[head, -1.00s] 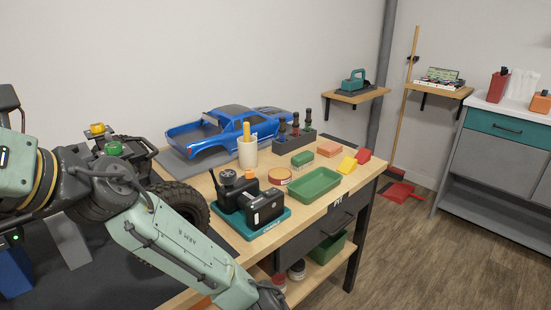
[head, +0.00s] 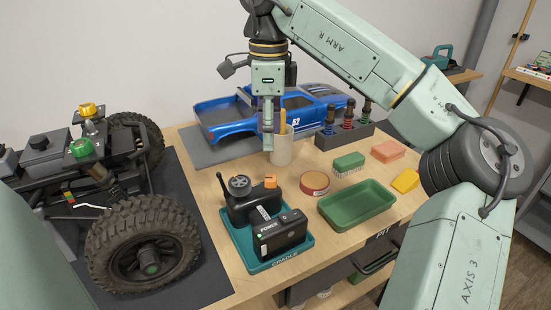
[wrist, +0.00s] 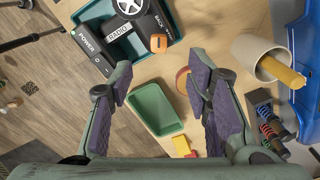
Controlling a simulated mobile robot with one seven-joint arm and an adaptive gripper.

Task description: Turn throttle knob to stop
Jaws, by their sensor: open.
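The black radio (head: 248,203) stands at the back of the teal cradle tray (head: 247,257), and it also shows at the top of the wrist view (wrist: 112,36). An orange knob (head: 270,181), which looks like the throttle knob, sits at its right end; in the wrist view the knob (wrist: 158,44) lies beside lettering that reads BACK. I cannot tell its exact setting. My gripper (head: 267,148) points down above the bench, behind the radio and in front of the cream cup. In the wrist view its purple-padded fingers (wrist: 154,86) are apart with nothing between them.
A black power box (head: 282,236) stands in front of the radio. A green tray (head: 357,204), a round tin (head: 314,183) and the cup (head: 281,150) with a yellow handle are nearby. The crawler (head: 148,247) is at left, the blue body shell (head: 232,121) behind.

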